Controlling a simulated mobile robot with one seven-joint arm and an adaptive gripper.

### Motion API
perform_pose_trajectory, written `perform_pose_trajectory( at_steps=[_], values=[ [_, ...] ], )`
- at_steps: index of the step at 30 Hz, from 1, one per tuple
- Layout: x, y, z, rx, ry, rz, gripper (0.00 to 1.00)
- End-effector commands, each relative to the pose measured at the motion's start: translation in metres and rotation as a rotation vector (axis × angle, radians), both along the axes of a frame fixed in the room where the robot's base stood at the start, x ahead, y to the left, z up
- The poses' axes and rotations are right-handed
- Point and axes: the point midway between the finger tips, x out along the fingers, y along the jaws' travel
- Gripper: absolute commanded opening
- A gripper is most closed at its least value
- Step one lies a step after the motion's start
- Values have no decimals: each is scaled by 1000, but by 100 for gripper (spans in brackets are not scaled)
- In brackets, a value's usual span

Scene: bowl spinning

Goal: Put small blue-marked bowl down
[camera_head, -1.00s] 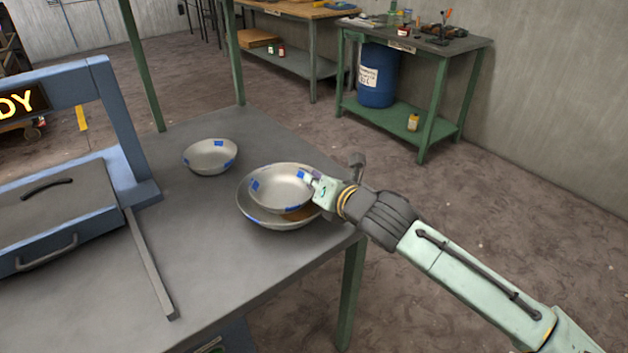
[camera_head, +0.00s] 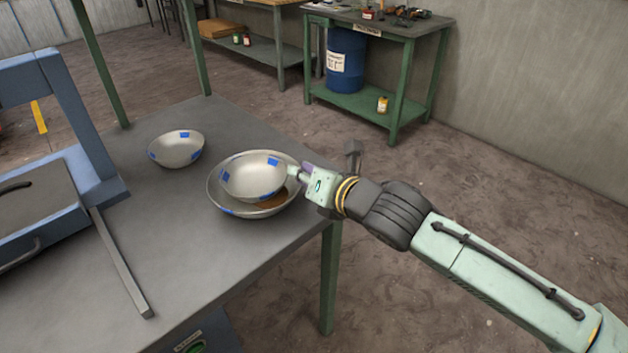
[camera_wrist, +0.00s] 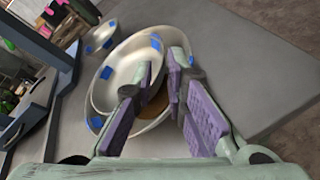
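The small metal bowl with blue marks (camera_head: 250,178) sits inside a larger metal bowl (camera_head: 228,207) near the table's right edge, set toward its left side and seemingly a little tilted. In the wrist view the small bowl (camera_wrist: 122,72) lies just beyond the fingers, with the larger bowl (camera_wrist: 152,124) around it. My gripper (camera_head: 294,173) is at the small bowl's right rim. In the wrist view my gripper (camera_wrist: 166,72) has its purple-padded fingers apart, with a gap between the tips. Whether a fingertip still touches the rim is unclear.
Another blue-marked bowl (camera_head: 176,150) stands farther back left on the grey table (camera_head: 180,240). A blue-framed machine (camera_head: 75,130) and a metal bar (camera_head: 120,262) are at the left. Something brown (camera_head: 272,200) lies in the larger bowl. The table's front middle is clear.

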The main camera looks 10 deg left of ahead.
Motion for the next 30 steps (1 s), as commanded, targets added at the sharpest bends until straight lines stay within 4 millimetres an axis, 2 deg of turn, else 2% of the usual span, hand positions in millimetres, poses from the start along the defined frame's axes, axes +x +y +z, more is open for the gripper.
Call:
perform_pose_trajectory(
  at_steps=[3,9,30],
  values=[
    [-15,-15,7,-2,0,-5,13],
    [-29,-27,14,1,1,0,13],
    [-32,-30,16,1,-1,0,13]
  ],
)
